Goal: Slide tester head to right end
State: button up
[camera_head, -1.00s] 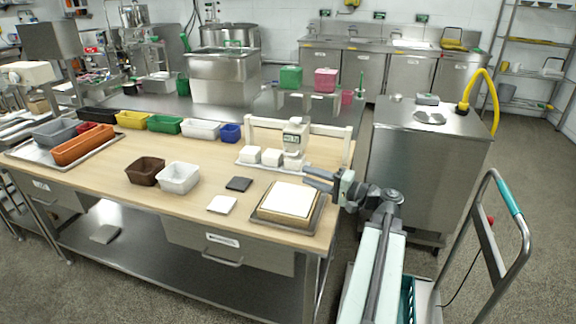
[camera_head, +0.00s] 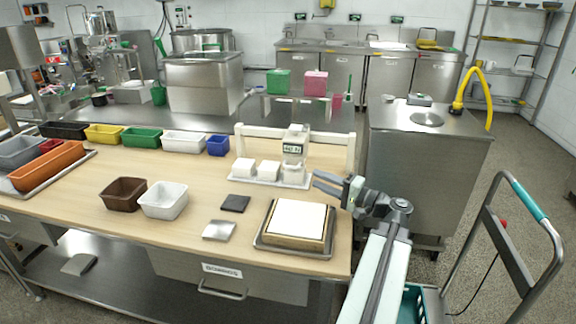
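The tester head (camera_head: 295,146) is a white block with a small dark display, on a white frame (camera_head: 325,139) at the table's back right. It is right of the middle of the frame's crossbar, with clear bar to its right. Below it is a light tray (camera_head: 262,180) with white blocks: one at the left (camera_head: 244,168), one in the middle (camera_head: 268,170), and one under the head. My gripper (camera_head: 315,182) is in front and to the right of the head, pointing left. Its two fingers are apart with nothing between them. It appears clear of the head.
A metal tray with a wooden-edged white board (camera_head: 297,220) lies just in front of my gripper. A dark tile (camera_head: 235,204), a grey tile (camera_head: 219,230) and brown (camera_head: 124,194) and white (camera_head: 164,200) bins lie left. A steel cabinet (camera_head: 425,170) stands right.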

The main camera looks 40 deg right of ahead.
aim_at(290, 167)
jog(key=w, duration=0.3)
jog(key=w+a, duration=0.1)
jog(key=w, duration=0.3)
jog(key=w+a, duration=0.1)
jog(key=w, duration=0.3)
jog(key=shift+w+r+p, duration=0.25)
jog(key=shift+r+p, duration=0.1)
jog(key=shift+r, duration=0.05)
grip_shut()
jog(key=shift+d, duration=0.1)
dwell(0.6)
